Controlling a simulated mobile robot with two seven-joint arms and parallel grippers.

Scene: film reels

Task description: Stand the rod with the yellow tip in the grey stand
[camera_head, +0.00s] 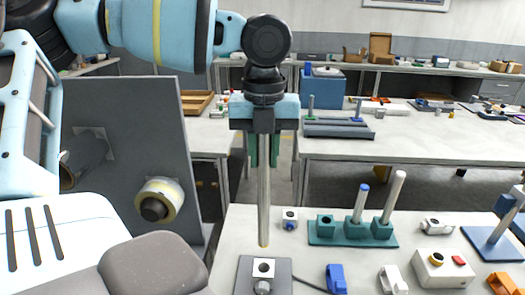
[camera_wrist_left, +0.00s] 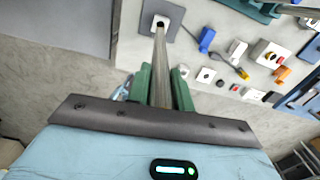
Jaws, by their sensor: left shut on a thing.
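My left gripper (camera_head: 264,150) is shut on a long grey rod (camera_head: 264,205), gripping it near its upper end between green fingers. The rod hangs upright; its lower end looks faintly yellowish, and its upper end is hidden by the gripper. The grey stand (camera_head: 247,272), a flat plate with a white-topped, dark-holed socket, lies on the near table. In the head view the rod's lower end shows just above the socket, apart from it. In the left wrist view the rod (camera_wrist_left: 160,65) points at the stand (camera_wrist_left: 176,14), its end close to the hole. My right gripper is not in view.
Right of the stand, a teal rack (camera_head: 324,238) holds a blue-tipped rod (camera_head: 360,203) and a pale rod (camera_head: 393,198). Blue (camera_head: 336,278) and white clips, a button box (camera_head: 441,270) and a blue stand (camera_head: 487,242) lie nearby. A grey upright panel (camera_head: 125,110) stands left.

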